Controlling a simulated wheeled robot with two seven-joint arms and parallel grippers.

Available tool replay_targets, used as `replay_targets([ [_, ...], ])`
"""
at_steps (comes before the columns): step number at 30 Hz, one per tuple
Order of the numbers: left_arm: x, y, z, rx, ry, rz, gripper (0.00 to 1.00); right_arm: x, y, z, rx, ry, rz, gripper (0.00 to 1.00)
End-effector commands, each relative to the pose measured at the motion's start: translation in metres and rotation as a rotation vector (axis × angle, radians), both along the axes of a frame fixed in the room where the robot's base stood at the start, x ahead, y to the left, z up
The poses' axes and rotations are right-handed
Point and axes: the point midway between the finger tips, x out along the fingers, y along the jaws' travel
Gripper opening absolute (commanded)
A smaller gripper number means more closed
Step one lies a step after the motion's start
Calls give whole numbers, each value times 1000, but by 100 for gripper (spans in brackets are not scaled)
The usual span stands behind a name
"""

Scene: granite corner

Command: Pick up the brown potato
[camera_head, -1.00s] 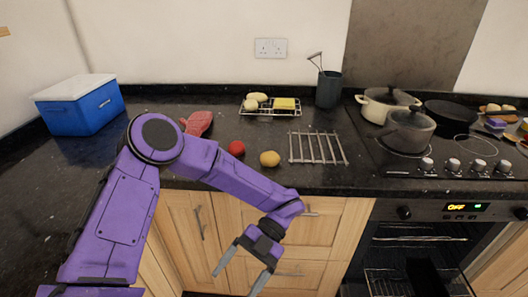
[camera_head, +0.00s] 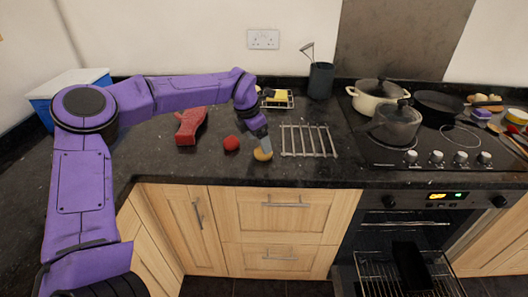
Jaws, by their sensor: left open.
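The brown potato (camera_head: 263,155), small, round and yellowish-brown, lies on the dark granite counter near its front edge, between a red round item and a wire rack. My left gripper (camera_head: 263,143) is open and points down right at the potato. Its fingertips overlap the potato's top in the picture; I cannot tell whether they touch it. The gripper covers part of the potato's upper side. My right gripper is not in view.
A red tomato-like item (camera_head: 231,144) lies just left of the potato, and a red mitt (camera_head: 190,126) behind it. A wire rack (camera_head: 309,141) lies close on the right. Pots (camera_head: 395,126) stand on the hob. A blue and white box (camera_head: 42,100) is partly behind my arm.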

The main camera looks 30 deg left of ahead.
Motion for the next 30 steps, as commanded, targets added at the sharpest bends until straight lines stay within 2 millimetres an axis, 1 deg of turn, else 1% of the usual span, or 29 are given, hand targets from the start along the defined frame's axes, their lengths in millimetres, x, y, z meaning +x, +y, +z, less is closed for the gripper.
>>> replay_targets([
  [1,-1,-3,-6,1,5,-1,82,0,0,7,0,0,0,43],
  [3,0,-7,-19,0,7,-2,82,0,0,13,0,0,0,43],
  [6,4,-9,-36,1,5,0,82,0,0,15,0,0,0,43],
  [9,6,-10,-44,-1,4,1,82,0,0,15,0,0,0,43],
  [14,6,-10,-45,-1,3,1,82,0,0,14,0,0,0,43],
  [15,6,-10,-45,-1,3,1,78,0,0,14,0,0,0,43],
  [17,6,-10,-45,-1,3,1,59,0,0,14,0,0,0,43],
  [18,6,-10,-45,-1,3,1,46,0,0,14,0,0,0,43],
  [20,6,-10,-45,-1,3,1,26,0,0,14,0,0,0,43],
  [21,6,-10,-44,-1,3,1,21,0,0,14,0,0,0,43],
  [30,6,-10,-42,-1,2,2,20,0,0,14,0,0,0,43],
])
